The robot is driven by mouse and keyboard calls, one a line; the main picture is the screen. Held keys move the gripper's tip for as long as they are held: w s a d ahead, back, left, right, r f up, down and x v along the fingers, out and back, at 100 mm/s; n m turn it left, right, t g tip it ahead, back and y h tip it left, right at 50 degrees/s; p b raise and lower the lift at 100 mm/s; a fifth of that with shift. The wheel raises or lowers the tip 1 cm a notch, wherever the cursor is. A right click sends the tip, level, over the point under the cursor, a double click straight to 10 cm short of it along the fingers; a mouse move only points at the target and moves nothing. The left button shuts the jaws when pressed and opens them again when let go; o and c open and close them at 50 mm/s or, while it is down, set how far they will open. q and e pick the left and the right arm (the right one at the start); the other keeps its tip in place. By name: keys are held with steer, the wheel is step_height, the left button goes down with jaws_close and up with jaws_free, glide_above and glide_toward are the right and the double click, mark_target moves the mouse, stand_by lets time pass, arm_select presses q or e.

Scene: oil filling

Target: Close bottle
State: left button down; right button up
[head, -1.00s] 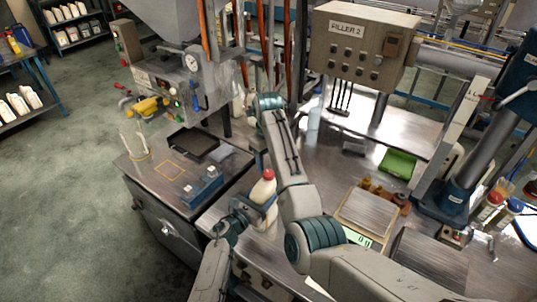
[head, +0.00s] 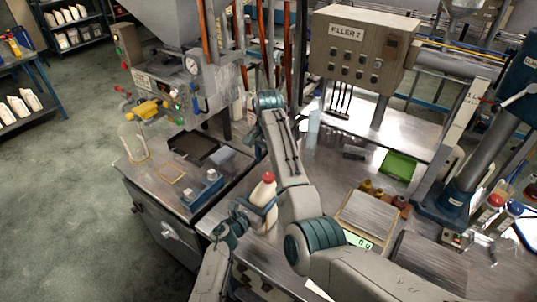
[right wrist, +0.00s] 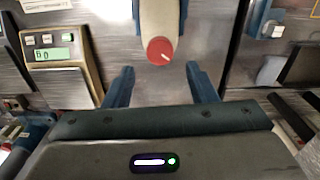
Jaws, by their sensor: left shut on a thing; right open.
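A white bottle (head: 262,194) with a red cap (head: 268,177) on its top stands at the near left corner of the steel table. My left gripper (head: 243,209) is shut on the bottle's side from the lower left. In the right wrist view the bottle (right wrist: 160,14) is at the top, with its red cap (right wrist: 160,50) facing the camera. My right gripper (right wrist: 160,86) is open and empty there, its two fingers apart just below the cap in the picture. In the head view my right arm hides its own gripper.
A green tray (head: 398,166) lies farther back. The filler's steel stand (head: 152,182) is left of the bottle, with a blue fixture (head: 203,189) on it.

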mark_target(269, 176)
steer(key=n, duration=0.3)
steer(key=shift+r+n, duration=0.15)
steer(key=shift+n, duration=0.25)
steer(key=n, duration=0.5)
steer(key=shift+r, duration=0.15)
steer(key=n, duration=0.4)
steer(key=shift+r, duration=0.1)
steer(key=n, duration=0.3)
steer(key=shift+r+n, duration=0.1)
steer(key=shift+n, duration=0.2)
steer(key=n, duration=0.7)
steer(key=shift+r, duration=0.2)
steer(key=n, duration=0.7)
steer(key=shift+r, duration=0.2)
steer(key=shift+f, duration=4)
steer(key=shift+c, duration=0.2)
